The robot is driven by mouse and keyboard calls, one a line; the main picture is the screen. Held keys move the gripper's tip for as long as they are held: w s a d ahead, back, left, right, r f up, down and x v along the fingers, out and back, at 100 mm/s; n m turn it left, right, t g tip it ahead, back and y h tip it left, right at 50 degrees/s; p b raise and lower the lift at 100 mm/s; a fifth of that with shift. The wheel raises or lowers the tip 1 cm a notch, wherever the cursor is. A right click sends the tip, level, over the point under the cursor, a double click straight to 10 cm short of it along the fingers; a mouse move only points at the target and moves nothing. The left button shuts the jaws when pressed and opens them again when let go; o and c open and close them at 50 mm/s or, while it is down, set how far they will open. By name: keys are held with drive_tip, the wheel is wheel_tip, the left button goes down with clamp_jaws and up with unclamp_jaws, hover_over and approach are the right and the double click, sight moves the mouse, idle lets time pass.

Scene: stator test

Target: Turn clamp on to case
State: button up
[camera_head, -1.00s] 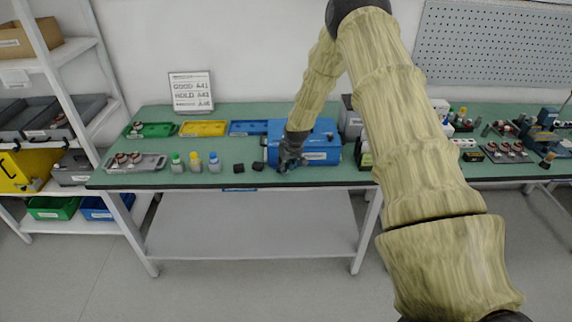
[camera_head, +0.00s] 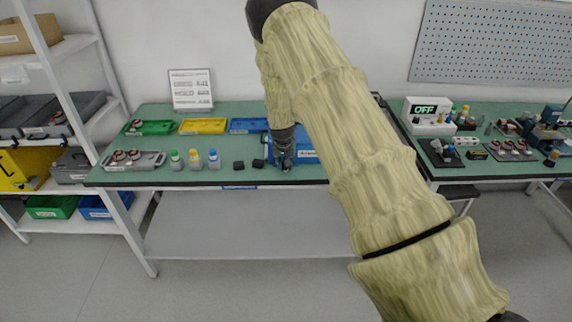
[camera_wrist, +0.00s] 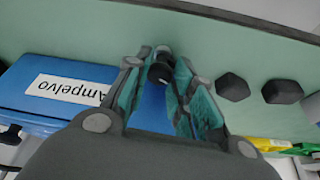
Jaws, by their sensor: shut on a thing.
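The blue case (camera_head: 306,157) sits on the green bench, mostly hidden behind my arm. Its label reads "Ampelvo" in the wrist view (camera_wrist: 30,92). My gripper (camera_head: 285,165) points down at the case's front left part. In the wrist view, my gripper (camera_wrist: 160,70) is shut on a small dark rounded piece at the case's edge, which looks like the clamp (camera_wrist: 158,74). Most of this piece is hidden between the fingers, so its angle cannot be told.
Two black blocks (camera_head: 239,165) lie left of the case. Several capped bottles (camera_head: 195,160) and a grey tray (camera_head: 152,160) stand further left. Green, yellow (camera_head: 203,126) and blue bins lie behind. A unit reading "OFF" (camera_head: 425,112) stands on the right bench.

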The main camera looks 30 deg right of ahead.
drive_tip(key=m+b, duration=0.1)
drive_tip(key=m, duration=0.1)
drive_tip(key=m+g+h+b, duration=0.1)
drive_tip(key=m, duration=0.1)
drive_tip(key=m+g+b, duration=0.1)
drive_tip(key=m, duration=0.1)
drive_tip(key=shift+w+a+h, duration=0.15)
drive_tip(key=shift+w+h, duration=0.15)
drive_tip(key=shift+w, duration=0.05)
drive_tip(key=m+g+b, duration=0.1)
drive_tip(key=m+b, duration=0.1)
drive_tip(key=m, duration=0.1)
drive_tip(key=shift+w, duration=0.1)
drive_tip(key=shift+w+r+m+g+b, duration=0.1)
drive_tip(key=shift+m+g+b, duration=0.45)
drive_tip(key=shift+m, duration=0.75)
clamp_jaws()
unclamp_jaws()
drive_tip(key=o, duration=1.1)
drive_tip(key=shift+c, duration=0.2)
